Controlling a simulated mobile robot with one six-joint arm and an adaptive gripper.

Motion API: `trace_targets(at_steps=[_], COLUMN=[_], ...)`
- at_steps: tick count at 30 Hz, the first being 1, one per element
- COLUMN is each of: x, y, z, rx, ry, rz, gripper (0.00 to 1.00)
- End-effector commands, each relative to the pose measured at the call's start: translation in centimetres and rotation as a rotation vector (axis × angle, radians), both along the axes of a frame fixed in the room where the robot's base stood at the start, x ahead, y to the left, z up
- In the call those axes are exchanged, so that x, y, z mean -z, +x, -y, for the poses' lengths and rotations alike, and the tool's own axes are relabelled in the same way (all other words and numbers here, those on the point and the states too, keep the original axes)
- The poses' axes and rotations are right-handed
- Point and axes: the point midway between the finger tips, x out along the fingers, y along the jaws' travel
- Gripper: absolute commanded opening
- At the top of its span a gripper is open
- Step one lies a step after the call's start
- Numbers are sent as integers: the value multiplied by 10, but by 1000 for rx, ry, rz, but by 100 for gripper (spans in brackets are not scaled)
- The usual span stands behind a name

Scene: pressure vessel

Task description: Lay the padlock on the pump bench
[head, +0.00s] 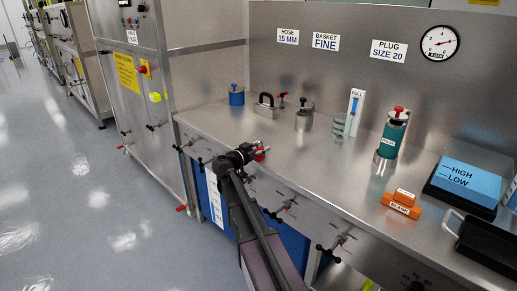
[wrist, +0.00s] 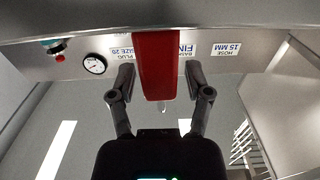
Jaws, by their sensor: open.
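A red block-like body (wrist: 157,60), which looks like the padlock, is between the fingers of my gripper (wrist: 158,78) in the wrist view. A gap shows on each side of it, so the fingers stand open around it without gripping. In the head view a small red part of it (head: 261,153) shows just beyond my gripper (head: 249,155), at the front edge of the steel pump bench (head: 225,121). My gripper hides most of it there. I cannot tell exactly how it rests on the bench.
A blue pot (head: 236,97), a black-handled block (head: 265,107) and a steel canister (head: 304,119) stand farther back. A teal bottle (head: 391,138), orange blank (head: 401,205) and blue box (head: 465,180) are to the right. Valve handles (head: 287,204) stick out below the front edge.

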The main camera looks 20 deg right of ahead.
Motion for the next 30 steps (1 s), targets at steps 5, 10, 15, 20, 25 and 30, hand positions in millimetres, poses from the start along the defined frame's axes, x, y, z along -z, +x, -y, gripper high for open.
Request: trace_targets(at_steps=[5, 10, 15, 20, 25, 30], x=[-4, -3, -3, -3, -3, -3], y=[0, -7, -15, -24, -32, -38], z=[-1, -17, -40, -64, -87, -103], rx=[-1, -3, -3, -3, -2, -2], ry=[0, 0, 0, 0, 0, 0], rz=[0, 0, 0, 0, 0, 0], gripper=[64, 64, 64, 64, 64, 64])
